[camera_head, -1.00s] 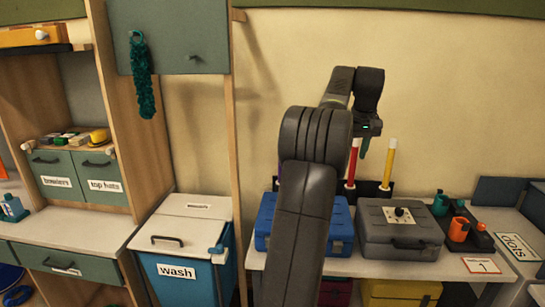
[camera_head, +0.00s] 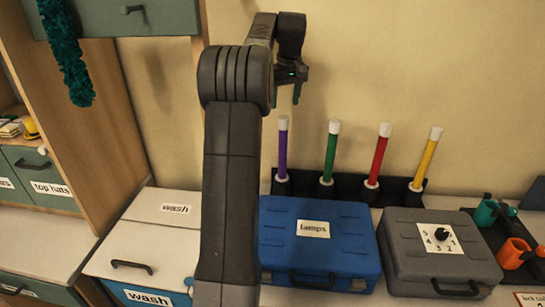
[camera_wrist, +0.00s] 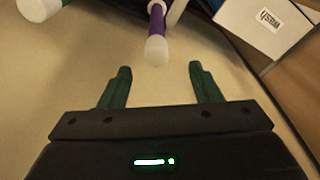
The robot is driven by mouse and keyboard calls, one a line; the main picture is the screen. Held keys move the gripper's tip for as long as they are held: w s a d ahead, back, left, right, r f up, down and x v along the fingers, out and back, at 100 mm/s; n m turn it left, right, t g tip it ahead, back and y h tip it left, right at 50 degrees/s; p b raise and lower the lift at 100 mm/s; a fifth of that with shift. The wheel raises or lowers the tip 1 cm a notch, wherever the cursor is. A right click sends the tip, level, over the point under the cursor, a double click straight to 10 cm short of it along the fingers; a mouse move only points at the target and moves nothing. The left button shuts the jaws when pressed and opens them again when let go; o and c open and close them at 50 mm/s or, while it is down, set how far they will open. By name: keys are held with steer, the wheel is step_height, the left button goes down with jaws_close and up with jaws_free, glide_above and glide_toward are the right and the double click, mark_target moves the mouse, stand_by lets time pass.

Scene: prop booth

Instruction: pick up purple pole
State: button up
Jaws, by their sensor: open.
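The purple pole (camera_head: 282,148) stands upright with a white tip in the leftmost holder of a dark rack (camera_head: 304,185) against the wall. In the wrist view the purple pole (camera_wrist: 157,25) points toward me, its white tip ahead of and between my fingers, not touching them. My gripper (camera_head: 284,96) is above and close to the pole's top in the head view. My gripper's two green fingers (camera_wrist: 155,85) are apart with nothing between them. My arm hides the area left of the rack.
Green (camera_head: 330,152), red (camera_head: 378,155) and yellow (camera_head: 426,158) poles stand to the right in the same rack. A blue lamps case (camera_head: 340,255) and a grey case (camera_head: 415,275) sit in front. A wash bin (camera_head: 150,245) stands left. Wall space above the poles is clear.

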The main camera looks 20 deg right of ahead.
mark_target(283, 128)
steer(key=f, duration=0.6)
steer(key=shift+w+f, duration=0.15)
steer(key=shift+w, duration=0.2)
steer(key=f, duration=0.2)
steer(key=w+f+p, duration=0.1)
steer(key=f, duration=0.1)
steer(key=shift+d, duration=0.2)
steer(key=shift+w+f, duration=0.1)
steer(key=shift+f, duration=0.45)
jaws_close()
